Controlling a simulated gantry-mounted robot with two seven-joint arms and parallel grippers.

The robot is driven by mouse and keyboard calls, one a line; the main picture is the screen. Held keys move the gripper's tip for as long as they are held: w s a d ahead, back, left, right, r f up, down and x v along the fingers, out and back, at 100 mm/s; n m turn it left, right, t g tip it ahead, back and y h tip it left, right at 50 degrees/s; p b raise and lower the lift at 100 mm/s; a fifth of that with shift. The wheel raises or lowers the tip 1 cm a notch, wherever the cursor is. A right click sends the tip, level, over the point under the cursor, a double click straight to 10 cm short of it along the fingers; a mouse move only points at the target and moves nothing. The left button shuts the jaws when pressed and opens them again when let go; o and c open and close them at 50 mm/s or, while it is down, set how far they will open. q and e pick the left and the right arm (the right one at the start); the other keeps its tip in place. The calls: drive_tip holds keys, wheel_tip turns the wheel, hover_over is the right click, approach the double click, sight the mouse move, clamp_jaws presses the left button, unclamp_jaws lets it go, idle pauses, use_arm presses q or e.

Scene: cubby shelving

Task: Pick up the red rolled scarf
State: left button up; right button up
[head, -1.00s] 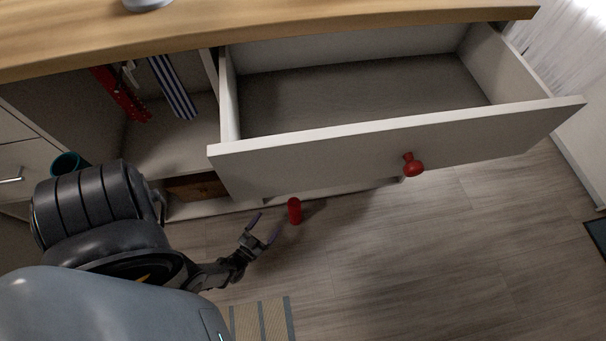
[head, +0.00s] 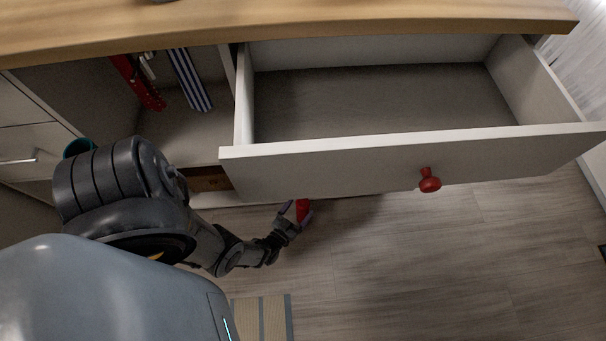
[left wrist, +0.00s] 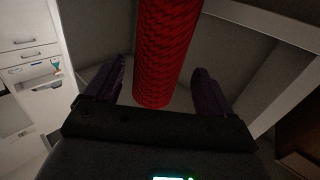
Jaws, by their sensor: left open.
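The red rolled scarf (head: 302,211) stands out below the open drawer's front, in the lower middle of the head view. In the left wrist view the scarf (left wrist: 164,60) is a red knitted roll running from the top edge down between the two purple fingers. My left gripper (head: 297,212) is at the scarf, with a finger on either side of it. In the left wrist view the left gripper (left wrist: 160,92) is open, with gaps visible between the roll and both fingers. My right gripper is not in view.
An open, empty drawer (head: 330,170) with a red knob (head: 429,184) juts out above and to the right of my left gripper. A cubby at left holds a blue-striped cloth (head: 190,80) and a red dotted one (head: 138,84). The wooden floor (head: 430,260) at right is clear.

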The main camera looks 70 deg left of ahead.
sight(305, 202)
use_arm(q)
drive_tip(key=shift+w+r, duration=0.1)
drive_tip(key=shift+w, duration=0.6)
drive_tip(key=x, duration=0.3)
drive_tip(key=shift+w+a+r, duration=0.1)
drive_tip(key=shift+w+a, duration=0.05)
drive_tip(key=shift+a, duration=0.2)
drive_tip(key=shift+d, duration=0.15)
drive_tip(key=shift+c, duration=0.3)
drive_tip(key=shift+s+d, duration=0.15)
drive_tip(key=shift+s, duration=0.15)
drive_tip(key=c, duration=0.5)
drive_tip(key=shift+w, duration=0.2)
drive_tip(key=c, duration=0.9)
drive_tip(key=shift+s, duration=0.1)
clamp_jaws()
